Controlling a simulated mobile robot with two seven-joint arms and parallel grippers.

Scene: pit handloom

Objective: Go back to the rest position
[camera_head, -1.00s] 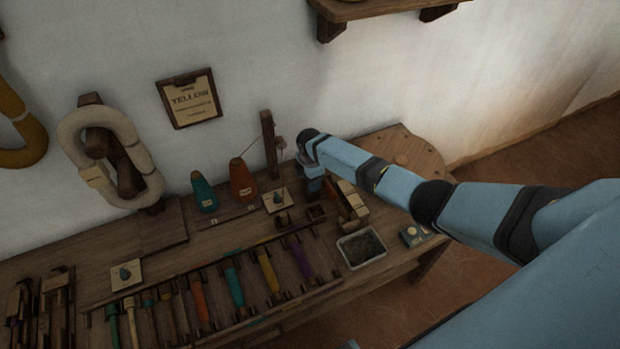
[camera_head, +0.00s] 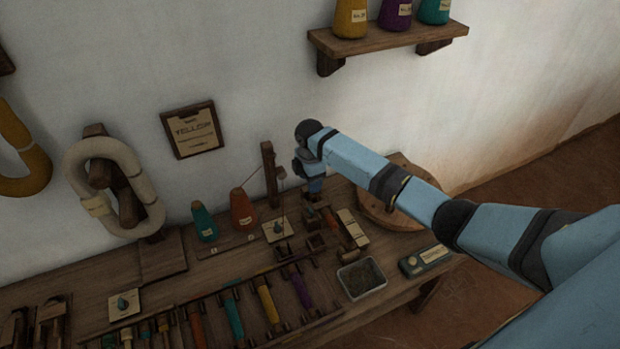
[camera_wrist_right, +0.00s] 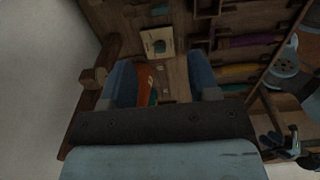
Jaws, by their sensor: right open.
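My right arm reaches in from the right in the head view. My right gripper (camera_head: 313,188) points down over the back of the wooden bench (camera_head: 222,265), beside a wooden post (camera_head: 269,175). In the right wrist view its two blue fingers (camera_wrist_right: 162,80) are apart, with nothing held between them. An orange cone (camera_wrist_right: 144,82) shows below, in the gap between the fingers. In the head view the orange cone (camera_head: 243,210) and a teal cone (camera_head: 205,224) stand left of the gripper.
A wall shelf (camera_head: 385,38) with three cones hangs above the arm. A rack of coloured bobbins (camera_head: 268,303) lies along the bench front. A metal tray (camera_head: 362,280), a small device (camera_head: 426,261) and a round wooden top (camera_head: 405,212) are at right. Yarn hanks hang at left.

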